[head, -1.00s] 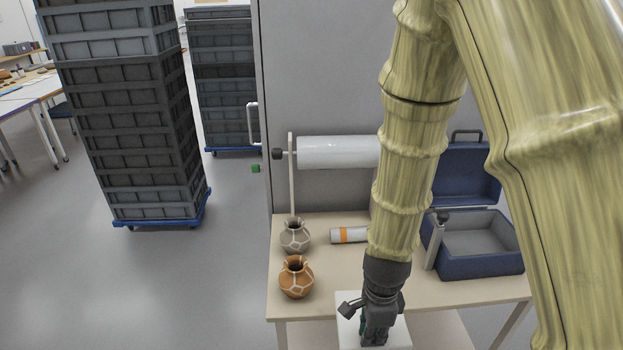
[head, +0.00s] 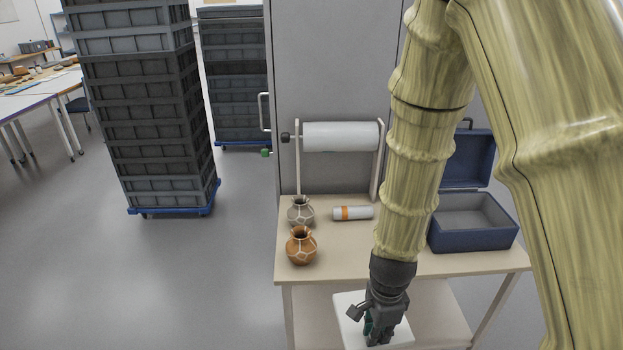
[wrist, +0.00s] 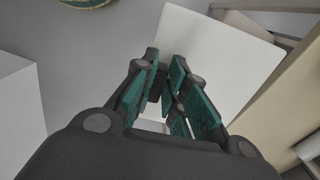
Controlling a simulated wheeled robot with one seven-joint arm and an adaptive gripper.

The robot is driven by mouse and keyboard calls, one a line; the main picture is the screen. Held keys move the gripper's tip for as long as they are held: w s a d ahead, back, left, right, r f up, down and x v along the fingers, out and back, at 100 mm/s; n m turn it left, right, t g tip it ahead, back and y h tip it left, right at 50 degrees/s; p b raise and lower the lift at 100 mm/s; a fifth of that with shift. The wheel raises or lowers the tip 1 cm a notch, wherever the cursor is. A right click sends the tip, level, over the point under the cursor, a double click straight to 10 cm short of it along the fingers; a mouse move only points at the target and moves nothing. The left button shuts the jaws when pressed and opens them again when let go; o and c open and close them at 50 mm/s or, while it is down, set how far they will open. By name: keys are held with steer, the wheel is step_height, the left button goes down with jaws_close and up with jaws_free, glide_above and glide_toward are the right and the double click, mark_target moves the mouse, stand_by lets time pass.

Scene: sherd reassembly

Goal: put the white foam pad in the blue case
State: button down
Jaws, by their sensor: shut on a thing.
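The white foam pad (head: 346,312) is in my gripper (head: 377,335), low in front of the table's front edge. In the wrist view the pad (wrist: 225,62) is a flat pale slab beyond and between the fingers of my gripper (wrist: 168,100), which are closed on it. The blue case (head: 472,239) stands on the right of the table with its lid raised at the back. Its grey inside looks empty where it shows. My arm passes in front of the table just left of the case.
The table (head: 345,262) also holds a grey jar (head: 301,213), an orange jar (head: 301,248) and a white tube with an orange band (head: 352,213). A white roll (head: 340,137) on a stand is behind them. Crate stacks (head: 150,110) stand left. Floor left of the table is clear.

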steer(key=shift+w+f+n, duration=0.1)
steer(key=shift+w+n, duration=0.05)
steer(key=shift+n, duration=0.55)
steer(key=shift+w+f+n, duration=0.2)
steer(key=shift+n, duration=0.2)
steer(key=w+f+n, duration=0.2)
steer(key=n, duration=0.2)
steer(key=w+d+f+n, duration=0.1)
steer(key=w+n, duration=0.1)
steer(key=n, duration=0.1)
steer(key=w+d+f+n, duration=0.1)
steer(key=w+f+n, duration=0.1)
steer(key=n, duration=0.2)
steer(key=shift+d+f+n, duration=0.1)
steer(key=shift+f+n, duration=0.2)
steer(key=shift+f, duration=0.05)
steer(key=shift+w+d+f+n, duration=0.15)
steer(key=shift+w+f+n, duration=0.15)
steer(key=shift+n, duration=0.3)
steer(key=shift+w+d+f+n, duration=0.15)
steer(key=shift+f+n, duration=0.15)
steer(key=shift+n, duration=0.3)
